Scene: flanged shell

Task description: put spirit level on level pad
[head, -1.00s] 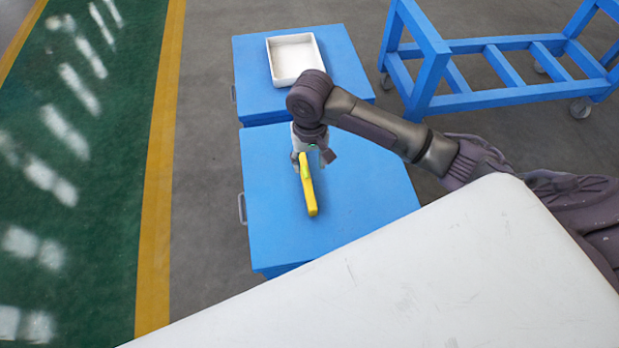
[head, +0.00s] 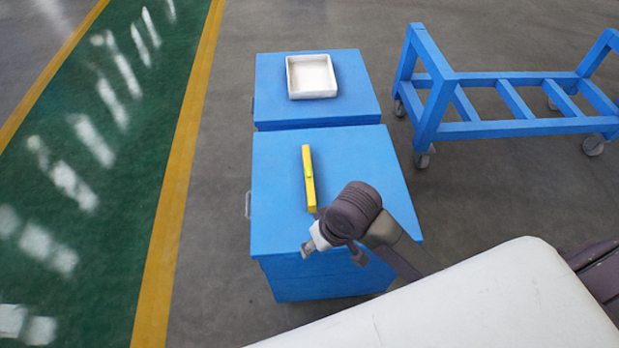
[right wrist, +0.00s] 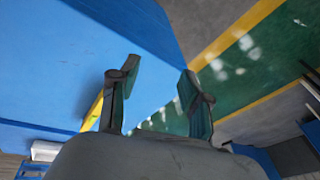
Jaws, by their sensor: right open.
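The yellow spirit level (head: 309,180) lies on the blue top of the nearer cabinet (head: 360,165), its length running away from me. Part of it also shows in the right wrist view (right wrist: 93,112), behind a finger. My right gripper (head: 332,254) is at the near edge of that cabinet, short of the level's near end and apart from it. In the right wrist view its two fingers (right wrist: 157,90) are spread with nothing between them. I cannot make out a separate level pad. My left gripper is not in view.
A white tray (head: 312,77), empty, stands on the farther blue cabinet (head: 358,84). A blue wheeled frame cart (head: 520,128) stands at the right. A white surface (head: 490,305) fills the lower right. Open floor and a green lane (head: 95,150) lie at the left.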

